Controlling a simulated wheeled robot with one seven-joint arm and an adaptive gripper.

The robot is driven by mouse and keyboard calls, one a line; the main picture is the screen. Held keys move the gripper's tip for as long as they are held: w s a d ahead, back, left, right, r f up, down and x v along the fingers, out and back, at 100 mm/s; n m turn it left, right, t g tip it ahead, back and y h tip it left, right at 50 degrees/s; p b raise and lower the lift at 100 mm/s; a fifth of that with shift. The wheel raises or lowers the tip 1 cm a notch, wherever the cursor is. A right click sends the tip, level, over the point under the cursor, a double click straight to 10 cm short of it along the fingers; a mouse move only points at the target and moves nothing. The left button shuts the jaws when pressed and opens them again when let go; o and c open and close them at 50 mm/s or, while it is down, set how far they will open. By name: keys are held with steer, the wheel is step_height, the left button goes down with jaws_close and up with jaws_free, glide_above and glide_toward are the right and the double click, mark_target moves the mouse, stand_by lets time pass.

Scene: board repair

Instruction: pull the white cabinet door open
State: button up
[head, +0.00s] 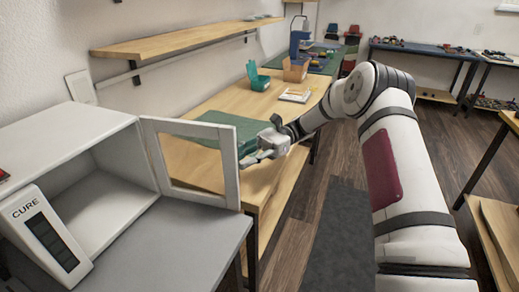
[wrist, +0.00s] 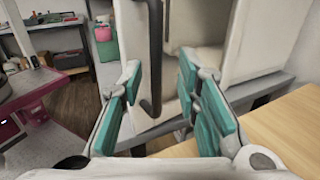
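The white cabinet (head: 100,165) stands open at the left of the head view, and I can see into its empty inside. Its white framed door (head: 231,172) with a window opening is swung well out towards the right. In the wrist view the door (wrist: 130,45) is close in front, with a dark bar handle (wrist: 154,60) running down it. My gripper (head: 250,160) is just right of the door's free edge. In the wrist view my gripper (wrist: 160,75) has its teal-padded fingers apart, with the handle showing between them. I cannot tell whether they touch it.
A grey counter (head: 185,250) lies under the cabinet, with a CURE control panel (head: 45,240) at the front left. A wooden bench (head: 262,185) with a green mat (head: 215,128) runs behind the door. A wooden shelf (head: 180,38) is above. Dark floor (head: 435,130) is free at right.

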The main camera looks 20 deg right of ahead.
steer(key=v, duration=1)
steer(key=shift+d, duration=0.1)
